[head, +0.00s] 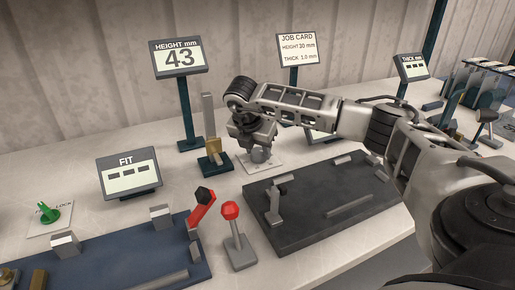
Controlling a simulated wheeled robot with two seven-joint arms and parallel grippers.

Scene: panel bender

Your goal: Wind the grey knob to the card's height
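The grey knob (260,156) stands on a pale plate (275,162) in the middle of the head view. My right gripper (258,147) points down right over the knob. Its fingertips overlap the knob in the picture, and I cannot tell whether they grip it. The height display (179,58) reads 43 mm. The job card (298,49) gives a height that looks like 30 mm, and a small thickness figure. Beside the display post is a grey upright gauge with a brass block (213,145). My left gripper is out of view.
A red-knobbed lever (231,211) and a black-tipped red handle (203,198) stand in front. A dark plate (320,222) lies right of them. The FIT display (128,173) and a green knob (48,213) are at left. The thickness display (411,67) is back right.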

